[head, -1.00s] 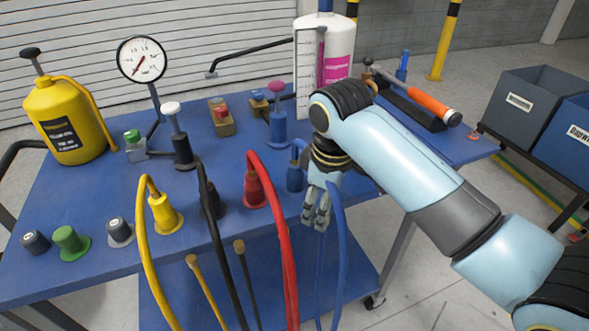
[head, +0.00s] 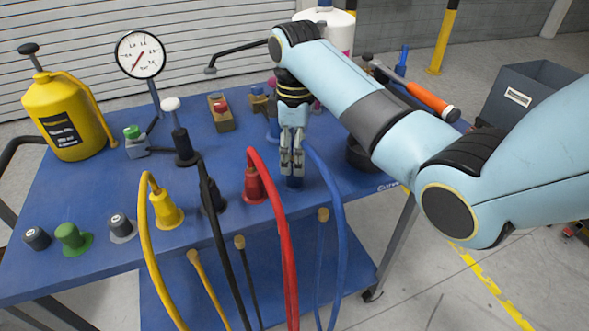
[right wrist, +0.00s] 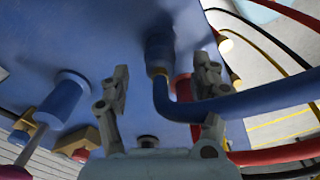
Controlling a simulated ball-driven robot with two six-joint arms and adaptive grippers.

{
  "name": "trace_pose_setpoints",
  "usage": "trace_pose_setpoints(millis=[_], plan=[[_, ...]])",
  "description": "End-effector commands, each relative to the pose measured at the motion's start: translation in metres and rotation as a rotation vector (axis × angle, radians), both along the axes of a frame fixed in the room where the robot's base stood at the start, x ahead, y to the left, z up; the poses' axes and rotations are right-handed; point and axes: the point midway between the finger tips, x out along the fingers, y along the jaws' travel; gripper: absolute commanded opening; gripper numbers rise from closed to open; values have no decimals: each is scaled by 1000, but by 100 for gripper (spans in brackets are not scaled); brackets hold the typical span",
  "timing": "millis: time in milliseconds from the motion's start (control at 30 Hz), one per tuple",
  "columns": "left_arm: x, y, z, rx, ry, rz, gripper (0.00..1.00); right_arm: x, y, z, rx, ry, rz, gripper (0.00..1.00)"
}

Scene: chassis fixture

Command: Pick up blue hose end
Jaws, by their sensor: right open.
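The blue hose (head: 338,215) arches from the blue fitting (head: 296,182) near the table's front edge and hangs over that edge. My right gripper (head: 292,166) points down over the fitting, and its fingers hide most of the hose end. In the right wrist view the fingers (right wrist: 162,72) are spread apart. The bent blue hose end (right wrist: 163,92) lies between them, joined to the blue fitting (right wrist: 160,48), and the hose runs past the right finger. I cannot tell whether either finger touches it. My left gripper is not in view.
The red hose (head: 284,220) stands close to the left of my right gripper, with black (head: 219,230) and yellow (head: 148,235) hoses farther left. A pressure gauge (head: 140,55) and yellow bottle (head: 65,120) stand at the back left. A hammer (head: 425,98) lies at the right.

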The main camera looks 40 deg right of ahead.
Motion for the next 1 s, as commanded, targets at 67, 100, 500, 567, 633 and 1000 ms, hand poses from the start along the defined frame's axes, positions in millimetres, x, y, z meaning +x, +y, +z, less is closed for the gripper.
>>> trace_pose_setpoints(millis=[67, 100, 500, 567, 633, 1000], plan=[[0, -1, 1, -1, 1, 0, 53, 0, 0, -6, 0, 1, 0, 64], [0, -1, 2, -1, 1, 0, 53, -1, 0, -10, 0, 1, 0, 64], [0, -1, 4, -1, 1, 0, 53, -1, 0, -55, -1, -1, 0, 64], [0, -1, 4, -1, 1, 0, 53, -1, 0, -55, -1, -1, 0, 64], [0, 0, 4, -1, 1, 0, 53, -1, 0, -55, -1, -1, 0, 64], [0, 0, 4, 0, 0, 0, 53, -1, 0, -55, -1, -1, 0, 19]])
